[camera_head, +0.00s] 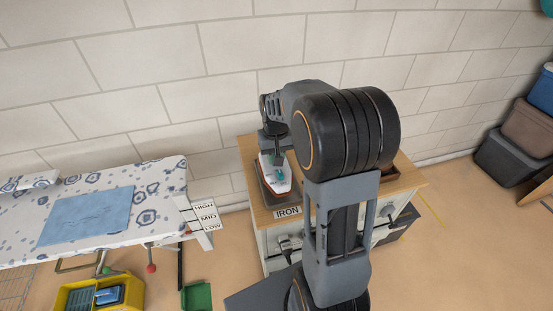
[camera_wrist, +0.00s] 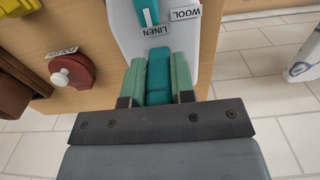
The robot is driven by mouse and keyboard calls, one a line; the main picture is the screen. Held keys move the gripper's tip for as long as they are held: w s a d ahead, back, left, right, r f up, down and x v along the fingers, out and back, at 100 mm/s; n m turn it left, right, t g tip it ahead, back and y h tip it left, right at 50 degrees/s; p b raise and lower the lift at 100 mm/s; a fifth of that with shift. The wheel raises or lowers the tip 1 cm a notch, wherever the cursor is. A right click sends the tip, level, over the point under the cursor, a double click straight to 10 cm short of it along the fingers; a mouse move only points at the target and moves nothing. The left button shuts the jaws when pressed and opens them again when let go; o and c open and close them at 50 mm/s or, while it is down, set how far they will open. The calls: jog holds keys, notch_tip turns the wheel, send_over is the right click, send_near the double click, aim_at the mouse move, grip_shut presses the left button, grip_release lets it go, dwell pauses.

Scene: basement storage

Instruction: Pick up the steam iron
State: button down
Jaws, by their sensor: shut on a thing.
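The steam iron (camera_head: 277,176) is white with a teal handle and a reddish lower edge. In the head view it is at the left side of the wooden cabinet top, over a dark rest plate by the "IRON" label. My gripper (camera_head: 273,142) reaches down to it from above. In the wrist view the green fingertips of my gripper (camera_wrist: 158,80) are closed on both sides of the teal handle of the iron (camera_wrist: 158,62). I cannot tell whether the iron touches its rest. My arm hides much of the cabinet top.
The cabinet (camera_head: 245,152) stands against the block wall. An ironing board (camera_head: 150,200) with a blue cloth (camera_head: 87,216) is on the left. A yellow crate (camera_head: 75,297) and a green bin (camera_head: 197,296) are on the floor. Stacked bins (camera_head: 512,157) stand at far right. A red dial (camera_wrist: 80,72) shows in the wrist view.

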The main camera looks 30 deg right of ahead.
aim_at(273, 175)
jog(key=s+r, duration=0.1)
jog(key=s+a+r, duration=0.1)
jog(key=r, duration=0.1)
jog(key=s+a+r, duration=0.1)
jog(key=shift+s+a+r, duration=0.25)
jog(key=shift+s+r, duration=0.05)
jog(key=shift+r, duration=0.1)
jog(key=s+a+r, duration=0.3)
jog(key=s+a, duration=0.1)
jog(key=s, duration=0.2)
jog(key=shift+s+a+r, duration=0.2)
jog(key=shift+s+a, duration=0.05)
jog(key=shift+s, duration=0.05)
jog(key=c, duration=1.5)
grip_release()
grip_shut()
jog(key=shift+d, duration=0.1)
